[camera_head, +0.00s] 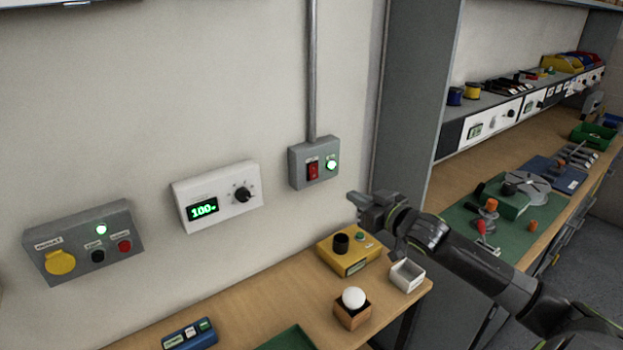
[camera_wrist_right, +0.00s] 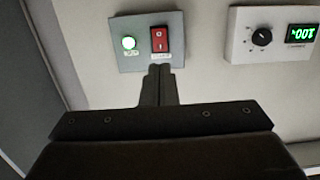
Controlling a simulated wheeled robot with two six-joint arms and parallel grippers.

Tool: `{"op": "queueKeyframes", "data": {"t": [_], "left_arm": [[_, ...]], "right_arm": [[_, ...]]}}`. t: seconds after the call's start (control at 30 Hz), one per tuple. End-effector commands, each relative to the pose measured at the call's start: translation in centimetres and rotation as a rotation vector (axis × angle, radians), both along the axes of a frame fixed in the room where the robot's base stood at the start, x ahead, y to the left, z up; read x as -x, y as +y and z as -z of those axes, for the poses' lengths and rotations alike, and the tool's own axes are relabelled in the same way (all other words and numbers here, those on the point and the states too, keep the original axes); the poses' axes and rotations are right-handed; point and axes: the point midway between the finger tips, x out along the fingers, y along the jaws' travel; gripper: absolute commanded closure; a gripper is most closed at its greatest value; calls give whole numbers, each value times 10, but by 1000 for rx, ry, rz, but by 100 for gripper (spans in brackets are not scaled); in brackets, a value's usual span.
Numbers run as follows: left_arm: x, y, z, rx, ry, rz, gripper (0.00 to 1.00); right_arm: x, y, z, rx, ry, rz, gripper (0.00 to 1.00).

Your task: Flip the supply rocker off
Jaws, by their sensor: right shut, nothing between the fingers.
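The supply rocker (camera_head: 313,170) is a red switch on a grey wall box (camera_head: 300,182) under a vertical conduit. In the right wrist view the rocker (camera_wrist_right: 160,39) and the lit lamp (camera_wrist_right: 128,43) show upside down. My right gripper (camera_head: 354,197) is shut and empty, in front of the wall, below and right of the box. In the right wrist view its fingertips (camera_wrist_right: 160,70) lie just by the rocker's edge in the picture; I cannot tell whether they touch. My left gripper is not in view.
A white dial unit (camera_head: 217,195) with a green "100" display hangs left of the box. A grey panel (camera_head: 85,243) with a yellow socket is further left. Below are a yellow box (camera_head: 348,265), a white tray (camera_head: 407,275) and a white ball (camera_head: 353,298) on a wooden block.

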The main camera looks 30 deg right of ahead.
Motion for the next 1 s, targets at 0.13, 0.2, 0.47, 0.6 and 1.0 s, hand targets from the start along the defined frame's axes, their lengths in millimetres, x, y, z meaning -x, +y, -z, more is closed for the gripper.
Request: {"op": "queueKeyframes", "data": {"t": [0.13, 0.2, 0.47, 0.6, 1.0], "left_arm": [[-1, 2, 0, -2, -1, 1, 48], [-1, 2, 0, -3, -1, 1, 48], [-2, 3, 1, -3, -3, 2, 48], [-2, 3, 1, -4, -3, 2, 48], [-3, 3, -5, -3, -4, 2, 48]], "right_arm": [[0, 0, 0, 0, 0, 1, 100], [0, 0, 1, 0, 0, 1, 100], [-15, 0, 2, -4, -2, 4, 100], [-34, 2, 4, -6, -3, 4, 100], [-99, 8, 11, -6, -1, 3, 100]]}}
